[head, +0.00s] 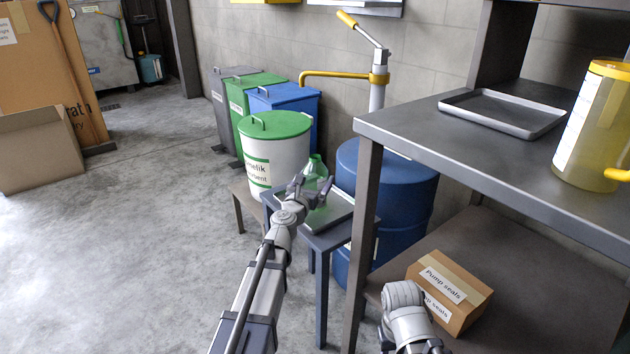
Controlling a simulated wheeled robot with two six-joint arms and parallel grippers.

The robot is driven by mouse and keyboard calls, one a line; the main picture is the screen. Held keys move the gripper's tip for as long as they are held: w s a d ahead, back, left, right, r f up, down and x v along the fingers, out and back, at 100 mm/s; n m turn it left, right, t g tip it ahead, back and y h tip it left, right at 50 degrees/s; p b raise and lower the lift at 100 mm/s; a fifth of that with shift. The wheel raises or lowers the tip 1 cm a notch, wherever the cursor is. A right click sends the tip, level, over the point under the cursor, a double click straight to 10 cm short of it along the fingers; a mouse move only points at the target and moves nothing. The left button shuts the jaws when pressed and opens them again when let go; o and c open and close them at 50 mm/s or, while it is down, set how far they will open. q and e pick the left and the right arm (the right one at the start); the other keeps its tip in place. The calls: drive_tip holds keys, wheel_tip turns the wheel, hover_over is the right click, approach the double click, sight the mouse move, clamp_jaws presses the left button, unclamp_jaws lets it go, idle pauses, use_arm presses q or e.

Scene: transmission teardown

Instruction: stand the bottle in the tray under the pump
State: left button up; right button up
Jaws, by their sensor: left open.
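A translucent green bottle (316,167) looks upright at the metal tray (341,217) on a small grey table, partly hidden behind my left gripper. My left gripper (319,186) is open at the bottle, its fingers overlapping the bottle's body; contact cannot be told. The bottle's base is hidden, so whether it rests on the tray is unclear. The hand pump (377,92) rises from a blue drum, and its yellow spout (335,74) reaches left above the tray area. My right arm shows at the bottom right, but its gripper is not visible.
The blue drum (400,200) stands between the small table and a grey workbench (430,135). The bench holds another tray (500,112) and a yellowish jug (590,130). A pump seals box (440,285) sits on its lower shelf. A green-lidded white bin (275,150) stands behind the table.

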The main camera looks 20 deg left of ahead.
use_arm(q)
drive_tip(key=shift+r, duration=0.1)
drive_tip(key=shift+s+r, duration=0.1)
drive_tip(key=s, duration=0.8)
drive_tip(key=s+a, duration=0.1)
drive_tip(key=s, duration=0.2)
drive_tip(key=shift+s, duration=0.4)
